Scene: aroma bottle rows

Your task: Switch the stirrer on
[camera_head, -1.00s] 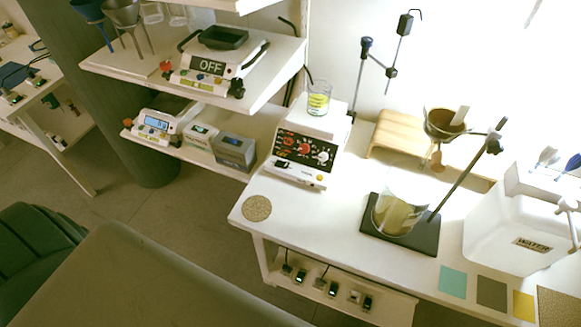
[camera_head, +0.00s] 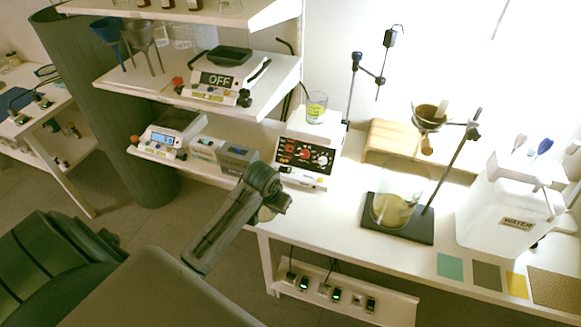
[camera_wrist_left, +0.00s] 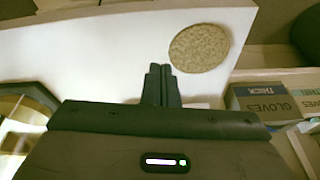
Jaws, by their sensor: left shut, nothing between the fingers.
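The white stirrer (camera_head: 303,163) stands at the left end of the bench in the head view, with a black front panel, red knobs and pale dials. A beaker (camera_head: 317,108) with yellow-green liquid sits on top of it. Whether its switch is on or off is too small to tell. My left gripper (camera_head: 286,203) is just below and left of the stirrer, over the bench's front left corner, apart from the panel. In the left wrist view my left gripper (camera_wrist_left: 161,69) is shut and empty, its tips pointing at the white bench top. My right gripper is in neither view.
A round cork mat (camera_wrist_left: 199,48) lies beside my left gripper's tips. Boxes (camera_head: 238,158) and a scale (camera_head: 168,136) stand on the lower shelf; a device reading OFF (camera_head: 218,79) stands above. A stand with a beaker (camera_head: 396,208) is to the right.

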